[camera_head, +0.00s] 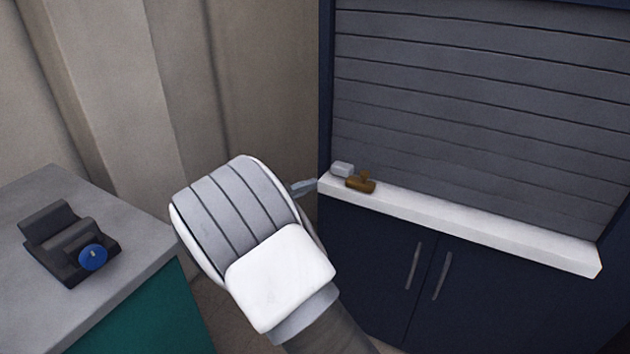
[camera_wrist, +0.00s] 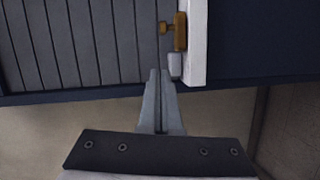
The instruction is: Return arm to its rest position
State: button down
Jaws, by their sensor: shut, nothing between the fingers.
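My gripper (camera_wrist: 157,75) is shut and empty in the wrist view, its two fingers side by side. In the head view its fingertips (camera_head: 303,187) show just past my white and grey arm, close to the left end of a white ledge (camera_head: 480,225). My arm fills the lower middle of the head view and hides part of the floor and wall. The fingers point towards the cabinet shutter and ledge in the wrist view.
A dark blue cabinet (camera_head: 388,262) with a grey slatted shutter (camera_head: 480,100) stands right. A brown piece (camera_head: 361,184) and a pale grey block (camera_head: 342,169) sit on the ledge's left end. At left, a grey counter (camera_head: 140,225) bears a dark device (camera_head: 58,240) with a blue knob (camera_head: 93,257).

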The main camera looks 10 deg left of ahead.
jog(key=s+d+r+m+g+y, duration=0.1)
jog(key=s+d+r+m+g, duration=0.2)
jog(key=d, duration=0.4)
jog(key=s+d+r+m+g+y, duration=0.1)
jog(key=s+d+g, duration=0.25)
jog(key=d, duration=0.35)
jog(key=s+d+r+m+g, duration=0.2)
jog(key=s+d+r, duration=0.15)
jog(key=d, duration=0.35)
jog(key=s+d+r+m+y, duration=0.1)
jog(key=s+y, duration=0.2)
jog(key=s, duration=0.5)
jog(key=s+d+r+m+t+y, duration=0.1)
jog(key=s+d+y, duration=0.15)
jog(key=s, duration=0.55)
jog(key=s+d+r+m+y, duration=0.1)
jog(key=s+y, duration=0.2)
jog(key=s, duration=0.5)
notch_tip(320, 180, up, 20)
jog(key=p, duration=2.1)
jog(key=shift+w+r, duration=0.2)
jog(key=shift+r, duration=0.05)
